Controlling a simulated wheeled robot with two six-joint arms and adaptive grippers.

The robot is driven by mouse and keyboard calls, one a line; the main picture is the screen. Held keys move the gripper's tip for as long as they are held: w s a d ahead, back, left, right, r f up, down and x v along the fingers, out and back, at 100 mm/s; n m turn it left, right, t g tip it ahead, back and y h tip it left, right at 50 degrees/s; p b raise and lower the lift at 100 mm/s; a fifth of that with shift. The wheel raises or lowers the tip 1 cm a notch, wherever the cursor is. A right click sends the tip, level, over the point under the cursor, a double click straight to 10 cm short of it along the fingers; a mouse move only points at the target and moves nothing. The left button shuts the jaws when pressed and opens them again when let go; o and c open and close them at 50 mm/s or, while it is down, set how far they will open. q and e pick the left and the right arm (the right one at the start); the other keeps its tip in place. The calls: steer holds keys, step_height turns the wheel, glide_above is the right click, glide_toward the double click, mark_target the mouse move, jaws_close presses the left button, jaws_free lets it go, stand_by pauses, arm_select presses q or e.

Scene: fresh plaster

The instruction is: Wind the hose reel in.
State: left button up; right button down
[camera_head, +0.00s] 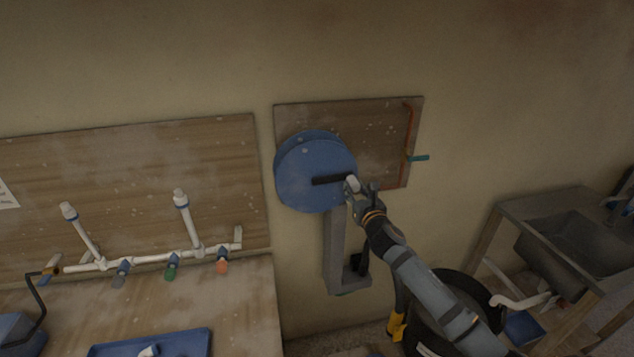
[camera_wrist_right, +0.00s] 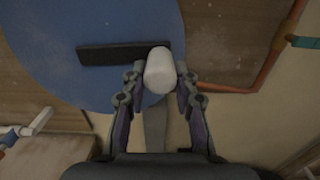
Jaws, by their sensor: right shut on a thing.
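The blue hose reel (camera_head: 308,178) is mounted in front of a wooden board on the wall, near the middle of the head view. Its black crank arm (camera_head: 328,180) points right, roughly level. A white knob (camera_head: 352,183) sits at the crank's outer end. My right gripper (camera_head: 362,187) is shut on this knob. In the right wrist view the knob (camera_wrist_right: 159,72) lies between the two fingers, with the crank arm (camera_wrist_right: 112,54) running left across the blue disc (camera_wrist_right: 60,30). My left gripper is not in view. No hose is clearly visible on the reel.
A grey bracket (camera_head: 335,250) hangs below the reel. An orange pipe with a teal handle (camera_head: 418,158) is at the board's right. White pipework (camera_head: 150,260) and a blue tray (camera_head: 180,343) are at left. A black tub (camera_head: 440,285) and a sink (camera_head: 570,245) are at right.

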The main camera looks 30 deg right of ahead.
steer(key=w+a+f+b, duration=0.1)
steer(key=a+f+b, duration=0.3)
steer(key=f, duration=0.3)
steer(key=shift+w+a+f, duration=0.15)
steer(key=shift+a+f, duration=0.1)
steer(key=shift+f, duration=0.05)
stand_by(0.3)
steer(key=a, duration=0.1)
steer(key=w+a+f, duration=0.1)
steer(key=a, duration=0.2)
steer(key=shift+w+a+f, duration=0.15)
steer(key=shift+a+f, duration=0.05)
steer(key=shift+a, duration=0.15)
